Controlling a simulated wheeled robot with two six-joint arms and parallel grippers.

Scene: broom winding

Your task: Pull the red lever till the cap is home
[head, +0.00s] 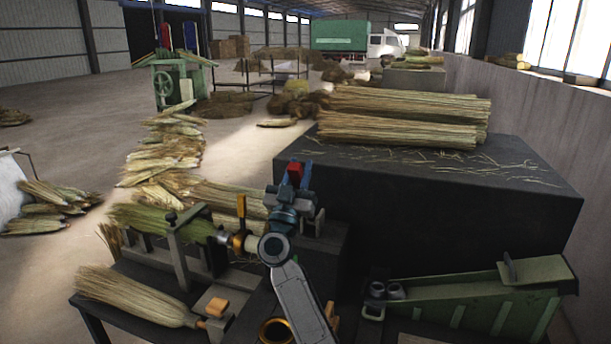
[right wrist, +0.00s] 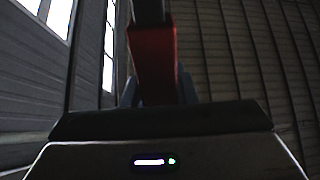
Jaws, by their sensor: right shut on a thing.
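The red lever grip (head: 294,171) stands upright near the middle of the head view. My right gripper (head: 294,178) is shut on it, a blue finger on either side. In the right wrist view the red grip (right wrist: 152,62) rises between the fingers, with a dark bar above it. The lever's lower part is hidden behind my right arm. Left of the arm, a green broom bundle (head: 150,219) lies in a bench fixture, with a brass and pale round fitting (head: 238,242) at its right end. I cannot tell if this is the cap. My left gripper is out of view.
A broom bundle (head: 135,297) with an orange block (head: 217,307) beside it lies on the front bench. A brass ring (head: 276,330) sits at the bottom. A green sloped machine (head: 465,300) is at right. A dark table (head: 540,190) holding straw stands behind.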

